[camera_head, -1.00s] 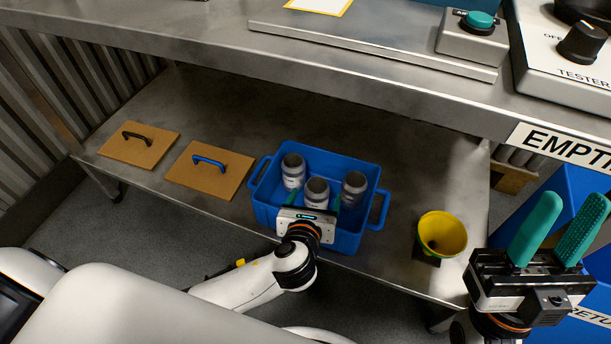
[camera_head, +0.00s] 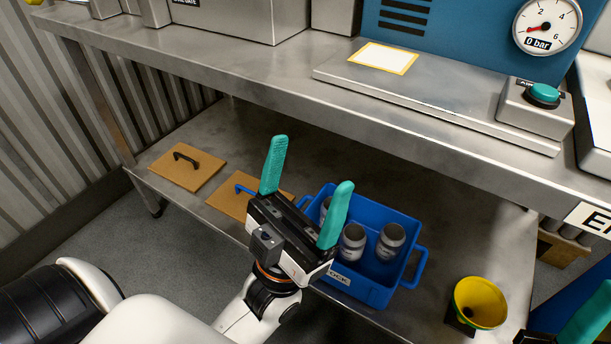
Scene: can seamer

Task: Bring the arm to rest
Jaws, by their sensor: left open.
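My left gripper (camera_head: 307,205) is open and empty, with its two teal fingers pointing up and apart. It is raised in front of the blue crate (camera_head: 408,288) on the lower shelf and hides the crate's left part. Several grey cans stand in the crate, including one in the middle (camera_head: 352,242) and one at the right (camera_head: 390,241); another is partly hidden behind a finger. Of my right gripper, only a teal finger (camera_head: 588,322) shows at the bottom right corner, so its opening cannot be judged.
Two brown boards with handles, one at the left (camera_head: 188,168) and one partly behind my gripper (camera_head: 232,200), lie on the lower shelf. A yellow funnel (camera_head: 480,303) stands at right. The steel upper bench (camera_head: 270,80) overhangs the shelf and carries a teal-button box (camera_head: 537,108).

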